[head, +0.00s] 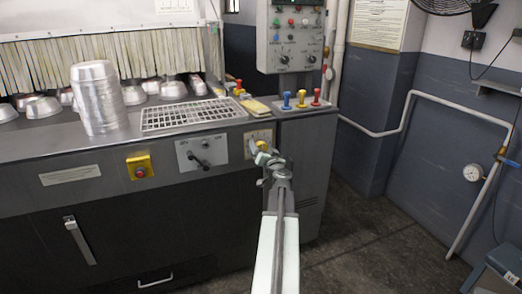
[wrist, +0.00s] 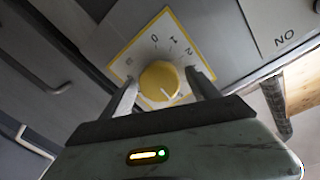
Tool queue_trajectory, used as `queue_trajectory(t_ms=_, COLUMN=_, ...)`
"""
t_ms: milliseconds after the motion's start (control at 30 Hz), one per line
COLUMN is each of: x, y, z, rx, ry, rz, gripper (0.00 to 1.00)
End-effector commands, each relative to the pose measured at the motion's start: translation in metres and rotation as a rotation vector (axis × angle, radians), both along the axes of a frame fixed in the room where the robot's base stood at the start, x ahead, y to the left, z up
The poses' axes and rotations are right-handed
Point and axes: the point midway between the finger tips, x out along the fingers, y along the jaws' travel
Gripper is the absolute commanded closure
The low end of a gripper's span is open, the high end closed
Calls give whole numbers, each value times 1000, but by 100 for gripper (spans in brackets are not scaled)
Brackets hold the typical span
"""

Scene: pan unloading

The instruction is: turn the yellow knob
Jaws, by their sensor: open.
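The yellow knob (wrist: 159,82) sits on a square dial plate (wrist: 143,42) with a yellow border and printed marks. In the wrist view the two fingers of my gripper (wrist: 160,88) are open, one on each side of the knob. I cannot tell whether either finger touches it. In the head view my gripper (head: 268,160) is at the machine's front panel, and the yellow knob (head: 261,145) shows just above it. The gripper hides part of the dial plate (head: 251,137) there.
A black lever on a pale plate (head: 201,151) is left of the dial. A red button on a yellow box (head: 140,167) is farther left. Stacked metal pans (head: 98,98) and a grate (head: 193,114) are on top. Three coloured levers (head: 301,99) stand above right.

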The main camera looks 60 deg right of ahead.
Motion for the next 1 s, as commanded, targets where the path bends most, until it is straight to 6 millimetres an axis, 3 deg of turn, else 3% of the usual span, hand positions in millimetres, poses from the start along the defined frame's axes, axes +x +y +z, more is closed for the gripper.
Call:
queue_trajectory(t_ms=200, x=1, y=-1, z=0, rx=0, ry=0, rz=0, gripper=30)
queue_trajectory(t_ms=267, x=1, y=0, z=0, rx=0, ry=0, rz=0, gripper=44)
queue_trajectory(t_ms=433, x=1, y=0, z=0, rx=0, ry=0, rz=0, gripper=91)
queue_trajectory(t_ms=467, x=1, y=9, z=0, rx=0, ry=0, rz=2, gripper=90)
queue_trajectory(t_ms=1000, x=3, y=-1, z=1, rx=161, ry=-120, rz=2, gripper=90)
